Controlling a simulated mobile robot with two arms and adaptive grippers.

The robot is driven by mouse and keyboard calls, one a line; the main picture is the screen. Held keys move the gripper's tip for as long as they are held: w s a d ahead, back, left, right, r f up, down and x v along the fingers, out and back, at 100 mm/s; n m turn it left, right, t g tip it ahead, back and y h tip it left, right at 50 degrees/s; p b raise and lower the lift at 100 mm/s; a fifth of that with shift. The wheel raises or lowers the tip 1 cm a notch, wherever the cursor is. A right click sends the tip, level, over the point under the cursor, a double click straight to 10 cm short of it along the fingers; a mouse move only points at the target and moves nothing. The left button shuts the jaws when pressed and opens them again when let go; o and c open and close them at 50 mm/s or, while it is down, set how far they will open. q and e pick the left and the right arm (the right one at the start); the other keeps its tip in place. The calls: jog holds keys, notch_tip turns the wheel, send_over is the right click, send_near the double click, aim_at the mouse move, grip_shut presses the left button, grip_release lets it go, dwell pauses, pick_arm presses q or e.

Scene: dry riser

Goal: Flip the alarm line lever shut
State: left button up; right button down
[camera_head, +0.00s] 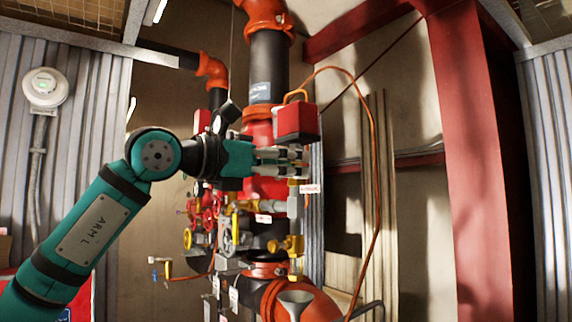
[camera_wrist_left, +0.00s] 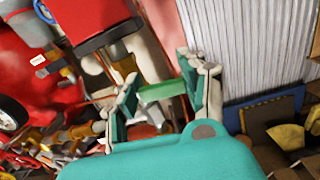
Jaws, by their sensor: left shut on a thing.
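My left gripper (camera_head: 298,160) is in front of the red riser valve body, just below a red box, with its white-tipped fingers pointing right. In the left wrist view, the fingers of the left gripper (camera_wrist_left: 170,85) stand on either side of a green bar (camera_wrist_left: 163,91), which looks like the alarm line lever's handle. The gripper is shut on it. The lever's pivot and its exact angle are hard to make out; in the head view the fingers hide the lever. My right gripper is in neither view.
The red box (camera_head: 297,122) sits just above the gripper, with an orange cable (camera_head: 374,150) looping to its right. Several small valves, gauges and yellow fittings (camera_head: 288,244) crowd below and left. A red steel column (camera_head: 468,130) stands at the right.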

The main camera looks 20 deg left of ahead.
pick_arm(q)
jog(key=shift+r+n, duration=0.2)
jog(key=shift+n, duration=0.4)
jog(key=shift+c, duration=0.2)
jog(key=o, duration=1.2)
jog(key=shift+a, duration=0.1)
jog(key=v, duration=1.2)
